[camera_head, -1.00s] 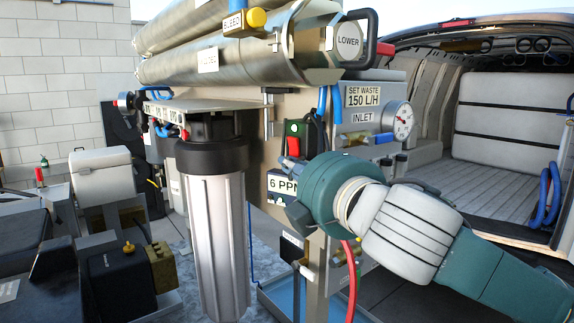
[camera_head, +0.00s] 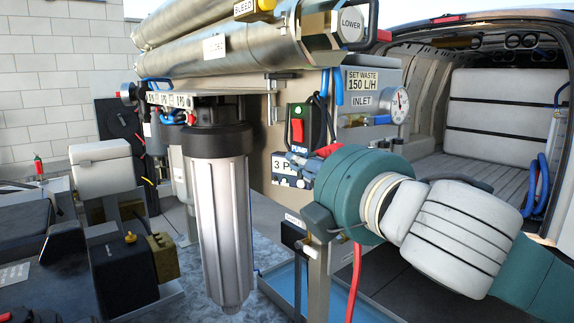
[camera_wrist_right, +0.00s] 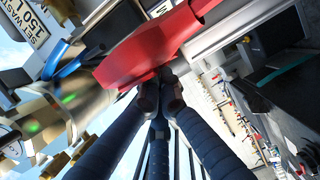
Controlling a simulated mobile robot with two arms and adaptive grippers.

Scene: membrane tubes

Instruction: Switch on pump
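The pump switch (camera_head: 297,129) is a red rocker in a black and green housing on the beige panel, with a partly hidden PUMP label under it. My right gripper (camera_head: 310,169) is just below and to the right of the switch, its fingers largely hidden by my teal wrist. In the right wrist view, its dark blue fingers (camera_wrist_right: 160,92) come together at the tips, right at a large red part (camera_wrist_right: 150,45). Whether they touch or grip this part is unclear. A red part (camera_head: 328,150) also shows above the wrist in the head view. My left gripper is not in view.
A white display (camera_head: 283,169) reading "3 P…" is partly covered by my gripper. A gauge (camera_head: 400,104) and hoses are to the right.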

